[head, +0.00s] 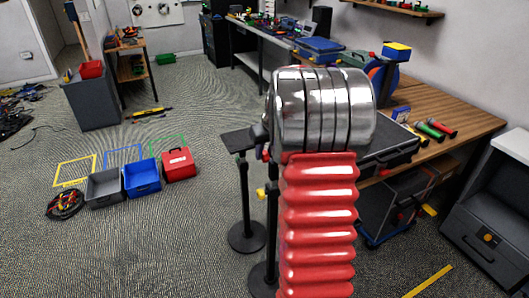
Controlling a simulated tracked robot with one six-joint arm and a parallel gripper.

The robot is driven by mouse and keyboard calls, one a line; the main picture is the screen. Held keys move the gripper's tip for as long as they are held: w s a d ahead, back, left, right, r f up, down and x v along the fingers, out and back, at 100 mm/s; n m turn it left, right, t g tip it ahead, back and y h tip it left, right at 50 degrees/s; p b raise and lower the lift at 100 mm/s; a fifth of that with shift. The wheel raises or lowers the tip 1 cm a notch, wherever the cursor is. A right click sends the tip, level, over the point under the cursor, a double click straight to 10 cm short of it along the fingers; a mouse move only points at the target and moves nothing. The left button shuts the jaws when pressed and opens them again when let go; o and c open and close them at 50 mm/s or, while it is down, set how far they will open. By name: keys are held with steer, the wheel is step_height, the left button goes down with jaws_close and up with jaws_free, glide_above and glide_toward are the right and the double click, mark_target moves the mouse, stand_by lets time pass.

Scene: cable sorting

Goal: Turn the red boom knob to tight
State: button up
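Two black stands rise from the floor left of centre. The second stand's base (263,279) is partly hidden. A small red part (265,153), possibly the red boom knob, shows just right of the plate. It is too small to tell its setting. A yellow knob (261,194) sits lower on a stand. My red ribbed arm and its metal rings cover what lies behind them. My gripper does not show.
Grey (104,186), blue (142,178) and red (179,164) bins stand on the floor at left, with a cable coil (65,204) beside them. A wooden bench (460,112) with tools stands at right. A dark cabinet (490,215) stands front right.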

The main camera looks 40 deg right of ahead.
steer(key=shift+c, duration=0.7)
jaws_close()
steer(key=shift+s+t, duration=0.1)
steer(key=shift+t, duration=0.2)
steer(key=shift+a+t, duration=0.2)
steer(key=shift+t, duration=0.5)
steer(key=shift+s+t+h, duration=0.1)
steer(key=shift+t+h, duration=0.2)
steer(key=shift+s+f+t, duration=0.1)
steer(key=shift+t, duration=0.2)
steer(key=shift+o, duration=0.7)
jaws_free()
